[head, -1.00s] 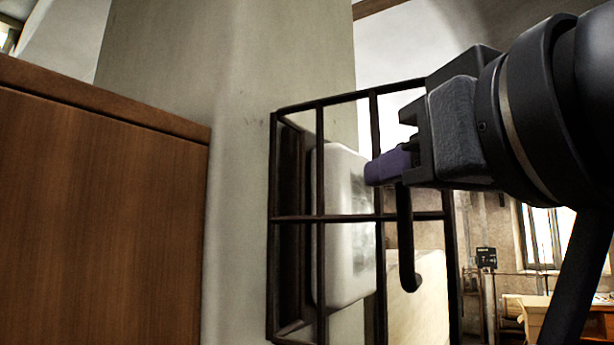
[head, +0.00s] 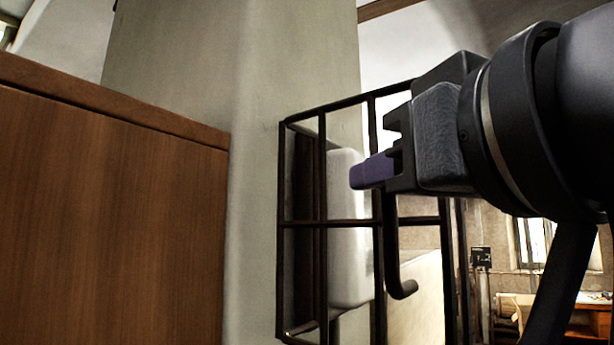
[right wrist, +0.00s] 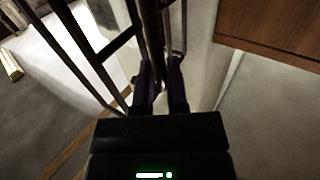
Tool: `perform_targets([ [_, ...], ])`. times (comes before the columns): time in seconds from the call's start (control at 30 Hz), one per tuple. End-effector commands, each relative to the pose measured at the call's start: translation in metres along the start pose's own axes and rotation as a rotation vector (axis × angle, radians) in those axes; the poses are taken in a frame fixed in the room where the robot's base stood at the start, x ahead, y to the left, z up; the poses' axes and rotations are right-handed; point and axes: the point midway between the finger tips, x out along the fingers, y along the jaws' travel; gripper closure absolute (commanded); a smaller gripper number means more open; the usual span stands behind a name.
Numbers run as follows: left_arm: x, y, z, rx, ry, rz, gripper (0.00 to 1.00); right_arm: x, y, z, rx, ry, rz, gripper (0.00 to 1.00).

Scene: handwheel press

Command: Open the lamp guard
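The lamp guard (head: 320,222) is a dark metal cage on the pale pillar, in front of a white lamp (head: 350,250). Its dark bar handle (head: 391,245) hangs at the front and ends in a hook at the bottom. My right gripper (head: 372,171) comes in from the right, its purple fingers at the upper part of the handle, which they partly hide. In the right wrist view the two fingers (right wrist: 161,88) stand close together with a narrow gap, among dark bars; they appear shut on the handle. My left gripper is not in view.
A brown wooden cabinet (head: 110,215) stands at the left, close to the pillar (head: 250,130). It also shows at the upper right in the right wrist view (right wrist: 270,30). A desk and a window are far behind at the right.

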Motion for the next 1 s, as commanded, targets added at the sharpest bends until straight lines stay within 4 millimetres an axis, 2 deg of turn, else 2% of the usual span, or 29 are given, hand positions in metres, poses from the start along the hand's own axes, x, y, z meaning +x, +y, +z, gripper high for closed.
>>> perform_targets([
  [0.03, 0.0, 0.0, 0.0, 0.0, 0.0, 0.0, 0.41, 0.0, 0.0, -0.001, 0.0, 0.002, 0.0, 0.71],
  [0.1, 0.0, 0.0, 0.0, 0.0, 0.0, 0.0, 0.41, 0.0, 0.0, -0.001, 0.001, 0.001, 0.0, 0.56],
  [0.13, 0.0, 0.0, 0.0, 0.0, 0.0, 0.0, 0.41, 0.0, 0.0, 0.0, 0.0, 0.0, 0.0, 0.54],
  [0.43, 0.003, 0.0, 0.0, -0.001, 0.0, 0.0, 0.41, -0.005, 0.0, 0.001, 0.001, 0.0, 0.001, 0.54],
  [0.63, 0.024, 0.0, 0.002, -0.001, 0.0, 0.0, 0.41, -0.052, 0.0, 0.004, 0.0, 0.004, 0.0, 0.54],
  [0.8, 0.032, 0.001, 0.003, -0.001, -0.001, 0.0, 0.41, -0.088, 0.0, 0.002, 0.001, 0.002, 0.001, 0.54],
  [1.0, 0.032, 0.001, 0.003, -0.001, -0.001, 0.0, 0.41, -0.1, 0.0, 0.0, 0.0, -0.001, 0.0, 0.54],
])
